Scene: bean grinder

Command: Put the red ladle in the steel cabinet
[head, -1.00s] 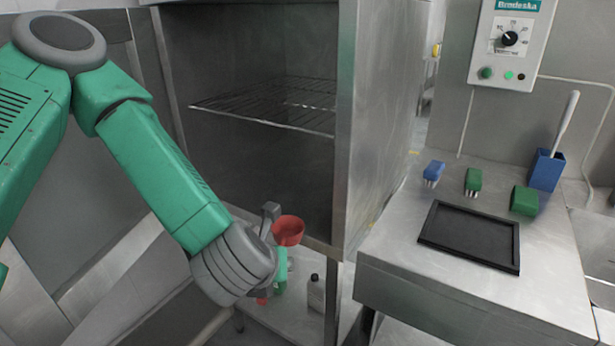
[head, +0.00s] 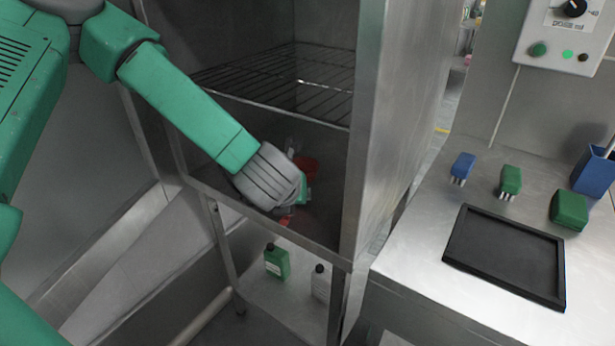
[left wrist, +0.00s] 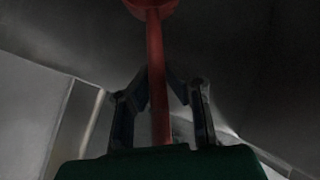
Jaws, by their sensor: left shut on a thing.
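The steel cabinet (head: 395,130) stands open at the centre of the head view, with a wire shelf (head: 290,85) across it. My left gripper (head: 296,180) is inside its lower space, below the shelf and just past the front edge. The red ladle (head: 308,166) is in that gripper, and its bowl shows beyond the wrist. In the left wrist view the fingers (left wrist: 160,105) are closed on the red handle (left wrist: 157,70), with the bowl at the top edge. My wrist hides much of the ladle in the head view. My right gripper is not in view.
A green bottle (head: 277,261) and a pale bottle (head: 320,283) stand on the lower shelf beneath the cabinet. On the right counter are a black tray (head: 507,257), a blue brush (head: 462,167), green brushes and a blue holder (head: 594,172).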

